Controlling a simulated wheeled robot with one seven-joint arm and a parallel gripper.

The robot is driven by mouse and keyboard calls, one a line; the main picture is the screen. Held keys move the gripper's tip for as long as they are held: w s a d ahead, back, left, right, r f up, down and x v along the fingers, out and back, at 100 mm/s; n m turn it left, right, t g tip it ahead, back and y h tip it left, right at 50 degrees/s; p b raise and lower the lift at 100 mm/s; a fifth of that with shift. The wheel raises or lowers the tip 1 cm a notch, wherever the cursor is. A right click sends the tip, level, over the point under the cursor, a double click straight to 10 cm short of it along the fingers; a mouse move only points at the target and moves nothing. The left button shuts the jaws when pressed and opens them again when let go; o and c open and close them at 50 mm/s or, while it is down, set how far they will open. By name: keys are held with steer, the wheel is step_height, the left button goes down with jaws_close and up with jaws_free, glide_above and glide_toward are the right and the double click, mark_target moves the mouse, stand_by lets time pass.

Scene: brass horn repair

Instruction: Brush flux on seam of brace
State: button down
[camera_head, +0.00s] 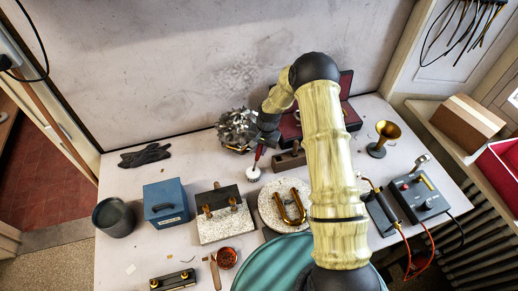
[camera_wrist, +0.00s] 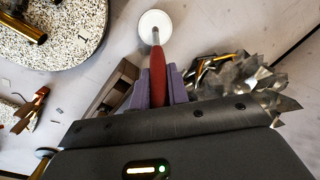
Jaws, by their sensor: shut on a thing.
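My gripper (camera_wrist: 156,88) is shut on the red handle (camera_wrist: 157,72) of a brush. In the head view the brush (camera_head: 259,154) points down from my gripper (camera_head: 264,141) over the table. The brush's thin metal shaft reaches a small white round pot (camera_wrist: 155,22); the pot also shows in the head view (camera_head: 253,174). I cannot tell how deep the tip is in it. A U-shaped brass tube (camera_head: 291,218) lies on a round speckled board (camera_head: 268,203) to the right of the pot. Brass pieces (camera_head: 218,200) sit on a square speckled block (camera_head: 211,229). I cannot tell which part is the brace.
A crumpled silvery clump (camera_head: 237,129) and a brown wooden block (camera_head: 288,160) stand close to my gripper. A blue box (camera_head: 166,203) and a grey cup (camera_head: 113,217) are at left. A soldering station (camera_head: 419,197) and a brass bell (camera_head: 383,137) are at right.

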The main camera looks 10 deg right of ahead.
steer(key=shift+a+f+b, duration=0.15)
steer(key=shift+f+b, duration=0.15)
steer(key=shift+f, duration=0.15)
stand_by(0.4)
steer(key=shift+s+f+b, duration=0.1)
steer(key=shift+f+b, duration=0.1)
steer(key=shift+b, duration=0.1)
stand_by(1.8)
steer(key=shift+r, duration=0.1)
steer(key=shift+r+p, duration=1.8)
steer(key=shift+r, duration=1.7)
